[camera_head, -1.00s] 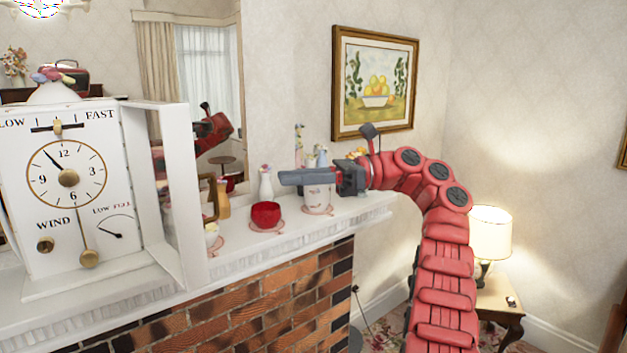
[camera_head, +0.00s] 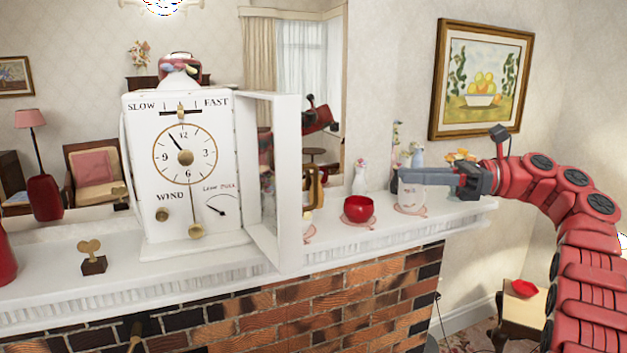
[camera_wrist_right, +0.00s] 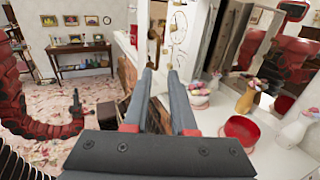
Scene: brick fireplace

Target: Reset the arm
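My right arm is red and comes in from the right in the head view.
A white clock (camera_head: 140,230) stands on the mantel (camera_head: 200,277) with its framed door open. A key (camera_head: 93,262), a red bowl (camera_head: 358,210) and a white vase (camera_head: 360,178) are on the mantel. A framed picture (camera_head: 481,80) hangs behind the arm.

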